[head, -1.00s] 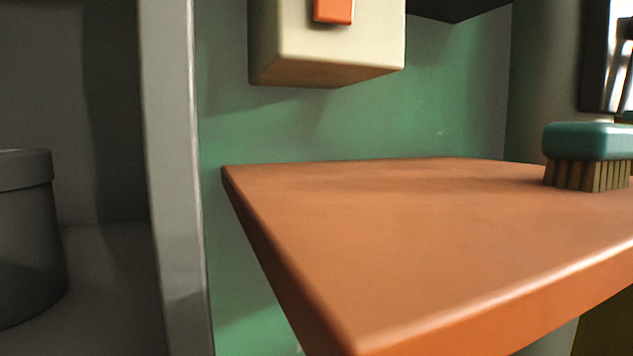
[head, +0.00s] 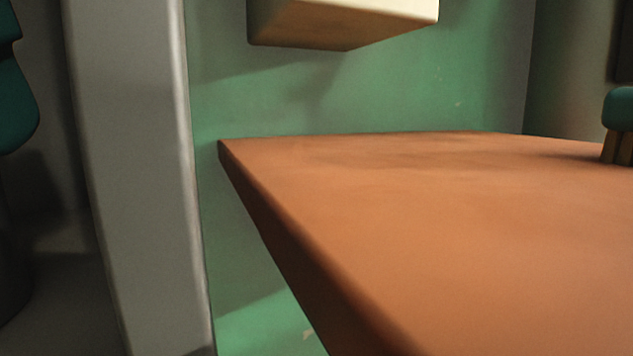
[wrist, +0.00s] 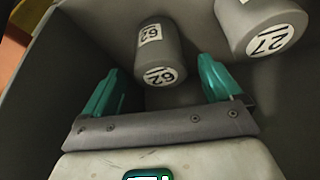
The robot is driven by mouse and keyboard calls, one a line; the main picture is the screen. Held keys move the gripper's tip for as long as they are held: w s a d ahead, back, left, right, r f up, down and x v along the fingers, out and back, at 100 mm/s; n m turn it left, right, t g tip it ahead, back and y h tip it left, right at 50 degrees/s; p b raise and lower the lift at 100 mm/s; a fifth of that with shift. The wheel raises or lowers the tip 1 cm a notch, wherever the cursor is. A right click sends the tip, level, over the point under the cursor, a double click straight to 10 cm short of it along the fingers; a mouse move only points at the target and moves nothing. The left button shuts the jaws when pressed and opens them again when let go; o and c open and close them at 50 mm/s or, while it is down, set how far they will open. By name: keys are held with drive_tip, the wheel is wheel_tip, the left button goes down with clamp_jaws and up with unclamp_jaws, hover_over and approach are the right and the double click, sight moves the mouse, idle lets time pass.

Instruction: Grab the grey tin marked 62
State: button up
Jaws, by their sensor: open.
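The grey tin marked 62 (wrist: 160,52) shows in the wrist view, with white labels on its end and side. My gripper (wrist: 159,68) has two teal fingers spread apart. The tin lies ahead between their lines, with its marked end nearest me and no clear contact. In the head view, a teal part of my gripper (head: 16,95) shows at the left edge. Below it is part of a dark grey tin (head: 10,275), whose number cannot be seen there.
A second grey tin marked 27 (wrist: 264,27) stands right of the 62 tin. Grey walls (wrist: 65,75) enclose this space. In the head view, a grey upright (head: 135,180) divides it from an orange tabletop (head: 430,230) bearing a teal brush (head: 618,112).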

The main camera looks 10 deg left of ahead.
drive_tip(key=shift+x, duration=2.6)
drive_tip(key=shift+r, duration=0.1)
drive_tip(key=c, duration=1.3)
drive_tip(key=shift+o, duration=0.2)
drive_tip(key=shift+r, duration=0.1)
